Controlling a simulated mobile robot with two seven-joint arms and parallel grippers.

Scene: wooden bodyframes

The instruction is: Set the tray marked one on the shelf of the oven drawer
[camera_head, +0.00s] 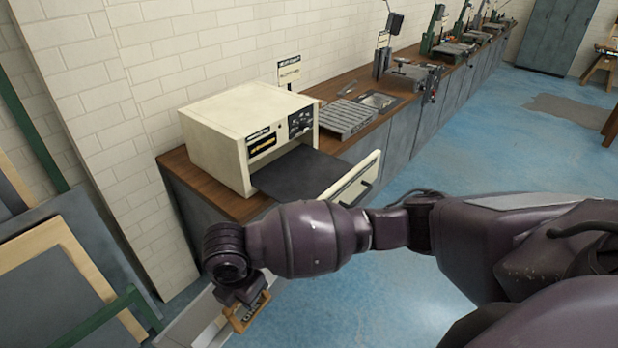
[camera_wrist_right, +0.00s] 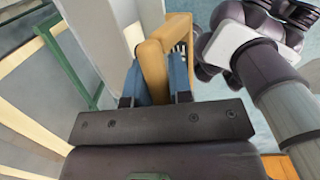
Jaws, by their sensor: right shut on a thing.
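The cream oven (camera_head: 248,130) stands on the wooden counter. Its drawer (camera_head: 352,178) is pulled out, and the dark flat shelf (camera_head: 300,175) in it is bare where I see it. My right gripper (camera_head: 243,297) is low in front of the counter's near end, well below the drawer. It is shut on a small wooden tray (camera_head: 240,322), which holds dark pieces. In the right wrist view the blue fingers (camera_wrist_right: 158,82) pinch the tray's wooden rim (camera_wrist_right: 152,58). I cannot read a mark on the tray.
A pale ledge or bin (camera_head: 195,325) lies close beside the tray. Framed panels (camera_head: 70,270) lean at the left. A ribbed metal plate (camera_head: 345,118) and machines occupy the counter beyond the oven. The blue floor (camera_head: 400,300) to the right is open.

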